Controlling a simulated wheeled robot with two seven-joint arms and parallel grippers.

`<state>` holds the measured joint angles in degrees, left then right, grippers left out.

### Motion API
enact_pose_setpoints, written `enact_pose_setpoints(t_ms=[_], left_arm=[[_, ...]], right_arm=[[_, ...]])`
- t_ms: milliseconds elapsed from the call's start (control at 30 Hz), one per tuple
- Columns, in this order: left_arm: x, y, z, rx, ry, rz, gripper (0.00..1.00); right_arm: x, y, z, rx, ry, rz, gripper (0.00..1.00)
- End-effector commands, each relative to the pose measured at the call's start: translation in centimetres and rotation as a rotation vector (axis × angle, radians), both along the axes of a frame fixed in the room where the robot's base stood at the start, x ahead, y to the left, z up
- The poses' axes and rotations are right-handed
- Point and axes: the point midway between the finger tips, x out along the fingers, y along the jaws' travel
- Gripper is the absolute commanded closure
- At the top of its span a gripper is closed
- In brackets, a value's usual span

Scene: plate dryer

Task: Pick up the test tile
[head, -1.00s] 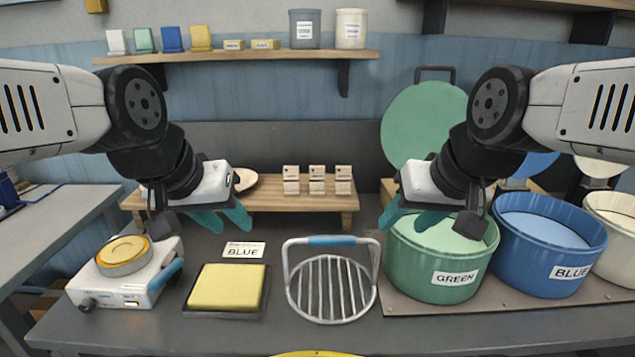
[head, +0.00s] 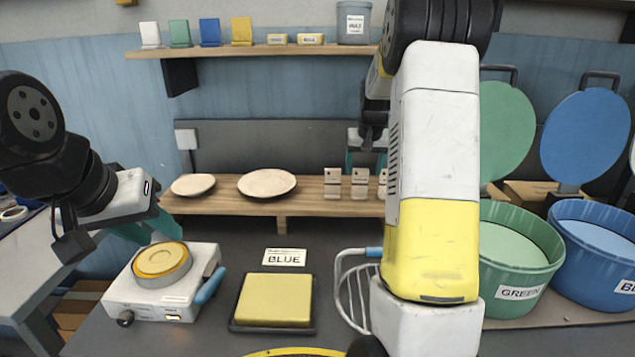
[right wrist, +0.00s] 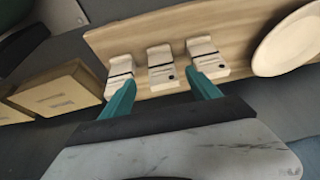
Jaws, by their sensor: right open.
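Three small whitish test tiles, the left one (head: 333,183), the middle one (head: 360,184) and the right one (head: 382,183), stand on the wooden rack at the back. In the right wrist view the middle tile (right wrist: 162,68) lies between my open teal fingers, which point toward the row; contact cannot be told. The other tiles there, one on the left (right wrist: 120,76) and one on the right (right wrist: 206,57), are near the fingertips. My right gripper (right wrist: 161,86) is empty; my arm partly hides it in the head view. My left gripper (head: 150,230) is open and empty above the hotplate.
The wooden rack (head: 225,206) also bears two pale plates (head: 267,183). A white hotplate unit (head: 160,297), a BLUE card (head: 285,257) and a yellow pad (head: 273,300) are in front. My arm partly hides a wire holder (head: 343,285). Green (head: 515,280) and blue (head: 590,265) buckets stand right.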

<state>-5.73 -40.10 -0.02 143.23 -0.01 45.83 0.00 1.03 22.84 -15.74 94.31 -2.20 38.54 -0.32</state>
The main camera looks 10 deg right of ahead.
Motion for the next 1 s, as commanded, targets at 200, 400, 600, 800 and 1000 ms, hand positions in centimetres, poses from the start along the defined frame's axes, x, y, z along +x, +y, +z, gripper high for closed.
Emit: enact_pose_setpoints(t_ms=[200,400,600,800,1000], left_arm=[[0.0,0.0,0.0,0.000,0.000,0.000,0.64],[0.0,0.0,0.0,0.000,0.000,0.000,0.64],[0.0,0.0,0.0,0.000,0.000,0.000,0.64],[0.0,0.0,0.0,0.000,0.000,0.000,0.64],[0.0,0.0,0.0,0.000,0.000,0.000,0.64]], right_arm=[[1.1,-0.9,-1.7,-0.013,0.007,-0.007,0.29],[2.0,-1.1,-3.7,-0.013,0.007,-0.008,0.29],[3.3,-1.5,-6.4,-0.013,0.008,-0.007,0.29],[4.0,-1.6,-7.9,-0.012,0.005,-0.006,0.29],[4.0,-1.6,-8.0,-0.012,0.005,-0.006,0.29]])
